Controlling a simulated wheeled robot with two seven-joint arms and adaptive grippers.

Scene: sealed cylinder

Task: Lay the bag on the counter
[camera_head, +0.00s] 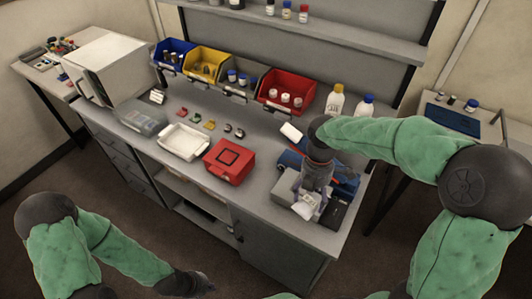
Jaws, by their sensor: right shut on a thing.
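My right gripper (312,196) is over the right end of the grey counter (262,205), pointing down. It is shut on a small pale bag (304,209), which shows just below its fingers. The gripper hides part of the bag, and I cannot tell whether the bag touches what is under it. My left gripper (200,284) is low at the bottom of the view, in front of the counter and away from it. It is dark and small there, and its fingers cannot be made out.
Blue and grey equipment (288,184) sits under and around my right gripper. A red case (229,161), a white tray (183,142) and a clear-lidded box (143,119) stand to the left. Coloured bins (206,65) line the back. Bare counter lies between the red case and the equipment.

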